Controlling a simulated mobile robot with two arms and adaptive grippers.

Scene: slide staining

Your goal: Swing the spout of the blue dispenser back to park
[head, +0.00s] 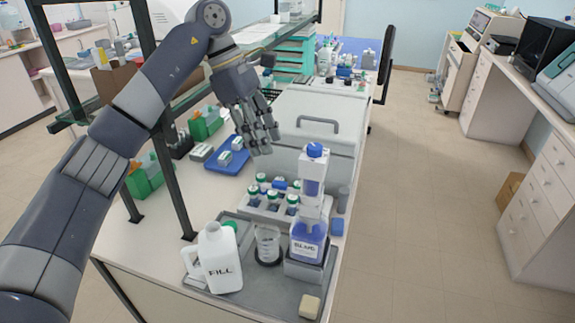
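The blue dispenser (308,242) is a labelled bottle of blue liquid with a clear upper part and a blue cap. It stands upright on a grey block at the right of the grey tray (262,296). I cannot make out its spout or which way it points. My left gripper (268,147) points down above the bench, behind and to the left of the dispenser, apart from it. Its fingers look spread, with nothing between them. My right gripper is not in view.
A white jug marked FILL (219,262) and a glass beaker (267,245) stand left of the dispenser. Several green-capped bottles (292,203) stand in a rack behind. A large grey box with a handle (318,125) and a blue tray (228,155) are farther back. A shelf post (172,180) rises at left.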

